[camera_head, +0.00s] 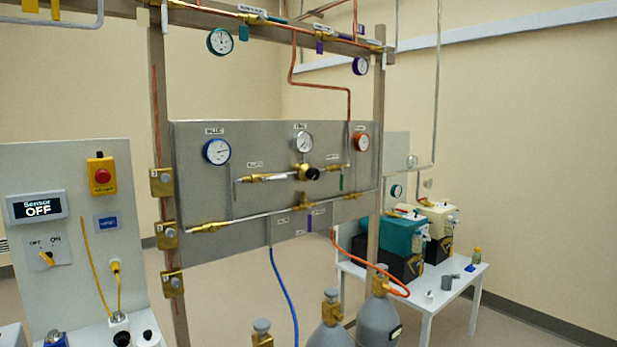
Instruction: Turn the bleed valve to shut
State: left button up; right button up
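A grey gas panel (205,190) stands on an upright frame in the middle. It carries a blue gauge (217,151), a white gauge (302,141), a red gauge (361,141) and a brass regulator with a black knob (312,174). Brass valves sit on its lines: one at left (258,178), one at lower left (209,227), and one at right with a green handle (341,182) pointing down. A purple handle (309,220) hangs below the lower line. The small labels are unreadable, so I cannot tell which is the bleed valve. Neither gripper is in view.
Grey cylinders (378,312) with brass valves stand below the panel. A blue hose (284,290) and an orange hose (362,277) hang there. A control board (82,180) reading "Sensor OFF" stands at left. A white table (460,300) with equipment stands at right.

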aim_at(274, 178)
jog(key=z, duration=0.55)
jog(key=i, duration=0.75)
jog(key=z, duration=0.25)
